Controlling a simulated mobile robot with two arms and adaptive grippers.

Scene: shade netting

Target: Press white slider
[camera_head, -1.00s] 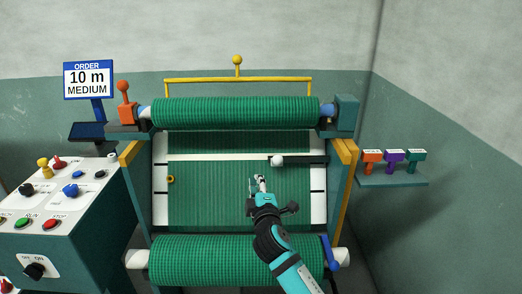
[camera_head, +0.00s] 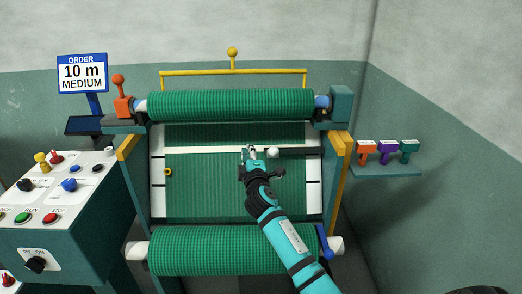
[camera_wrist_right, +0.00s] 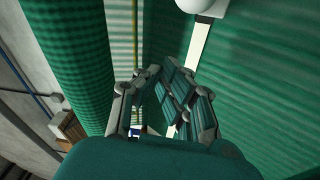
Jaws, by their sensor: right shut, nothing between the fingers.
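My right gripper (camera_head: 249,152) is just left of the knob, at about the same height in the picture. Its fingers are shut with nothing between them. In the right wrist view my gripper (camera_wrist_right: 160,100) fills the middle, and the knob (camera_wrist_right: 198,5) is cut off by the top edge, apart from the fingers in the picture. I cannot tell the depth gap between them. My left gripper is not in view.
A green roll (camera_head: 230,105) lies above and another roll (camera_head: 230,250) below. A control panel (camera_head: 60,195) stands at left. A shelf (camera_head: 385,171) with three coloured handles is at right.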

